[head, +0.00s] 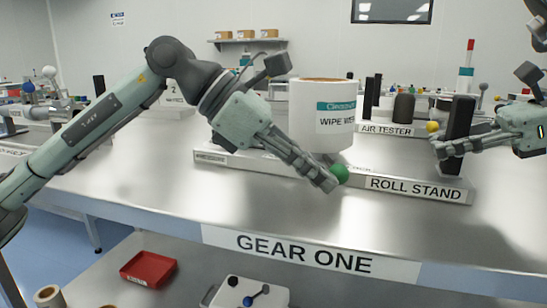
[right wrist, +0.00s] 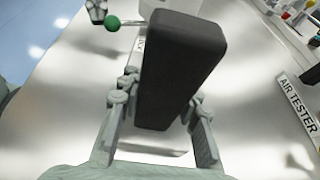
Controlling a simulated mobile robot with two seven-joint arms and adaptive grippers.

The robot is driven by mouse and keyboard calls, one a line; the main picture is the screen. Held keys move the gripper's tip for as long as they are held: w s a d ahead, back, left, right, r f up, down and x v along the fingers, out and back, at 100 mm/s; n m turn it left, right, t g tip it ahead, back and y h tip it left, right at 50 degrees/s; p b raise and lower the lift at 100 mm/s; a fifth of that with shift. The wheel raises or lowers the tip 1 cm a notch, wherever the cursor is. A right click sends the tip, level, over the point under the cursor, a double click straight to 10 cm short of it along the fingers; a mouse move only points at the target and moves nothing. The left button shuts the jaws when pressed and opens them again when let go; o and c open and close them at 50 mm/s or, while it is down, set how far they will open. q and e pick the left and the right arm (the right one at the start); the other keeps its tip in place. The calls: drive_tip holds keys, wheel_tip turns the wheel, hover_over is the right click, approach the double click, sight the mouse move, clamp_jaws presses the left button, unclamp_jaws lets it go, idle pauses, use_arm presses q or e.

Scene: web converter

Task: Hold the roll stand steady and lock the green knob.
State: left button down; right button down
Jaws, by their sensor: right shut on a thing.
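The roll stand (head: 440,192) is a long low base on the bench with its label facing me. A white wipe web roll (head: 322,112) stands upright over it. The green knob (head: 340,173) is at the stand's front; it also shows in the right wrist view (right wrist: 112,23). My left gripper (head: 328,181) is right beside the knob, fingers pointing down to the right; its finger gap is unclear. My right gripper (head: 450,146) is shut on the black upright block (head: 461,117) at the stand's right end. In the right wrist view, the block (right wrist: 180,70) stands between both fingers.
The air tester (head: 385,130) stands behind the stand. A yellow ball knob (head: 433,127) is near my right gripper. The bench front (head: 300,252) is labelled GEAR ONE and its top before the stand is clear. A red tray (head: 148,268) lies on the lower shelf.

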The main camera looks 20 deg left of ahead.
use_arm(q)
drive_tip(key=shift+s+a+f, duration=0.2)
drive_tip(key=shift+s+a, duration=0.35)
drive_tip(key=shift+a, duration=0.05)
drive_tip(key=shift+s+a+f, duration=0.2)
drive_tip(key=shift+s+a, duration=0.3)
drive_tip(key=shift+a, duration=0.05)
use_arm(e)
drive_tip(key=shift+f, duration=0.55)
use_arm(q)
drive_tip(key=s+a+r, duration=0.5)
drive_tip(key=a+r, duration=0.1)
drive_tip(key=shift+s+r, duration=0.25)
drive_tip(key=shift+f, duration=0.15)
use_arm(e)
drive_tip(key=shift+r, duration=0.4)
drive_tip(key=c, duration=1.3)
unclamp_jaws()
drive_tip(key=shift+w, duration=0.1)
use_arm(q)
drive_tip(key=shift+w, duration=0.1)
use_arm(e)
drive_tip(key=o, duration=0.3)
drive_tip(key=shift+r, duration=0.15)
drive_tip(key=w+v, duration=0.1)
drive_tip(key=v, duration=1.1)
drive_tip(key=shift+s, duration=0.45)
